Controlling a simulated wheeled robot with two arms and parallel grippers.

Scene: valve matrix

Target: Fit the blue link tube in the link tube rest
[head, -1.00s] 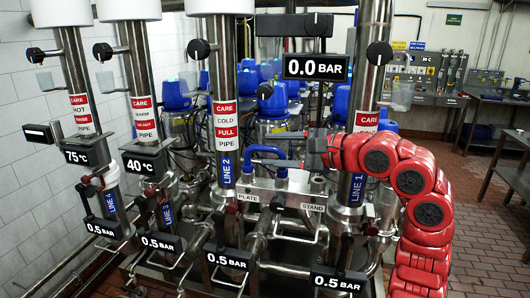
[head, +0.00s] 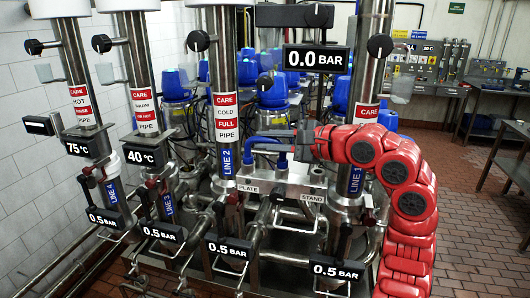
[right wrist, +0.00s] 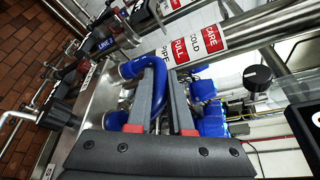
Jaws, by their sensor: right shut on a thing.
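The blue link tube (head: 264,142) is a bent U-shaped pipe. In the head view it stands above the metal shelf labelled PLATE (head: 248,188), its ends pointing down beside the LINE 2 pipe. My right gripper (head: 274,135) reaches it from the right and is shut on it. In the right wrist view the tube (right wrist: 157,72) passes between the two grey fingers, with a wide blue collar at one end. The part labelled STAND (head: 312,197), likely the link tube rest, is to the right, below my right wrist. Whether the tube's ends are seated is unclear. My left gripper is out of view.
The upright LINE 2 pipe (head: 223,75) and LINE 1 pipe (head: 370,85) flank the tube. Valves, gauges and lower pipes crowd the front. Blue-topped machines (head: 273,90) stand behind. Open tiled floor (head: 470,230) lies to the right.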

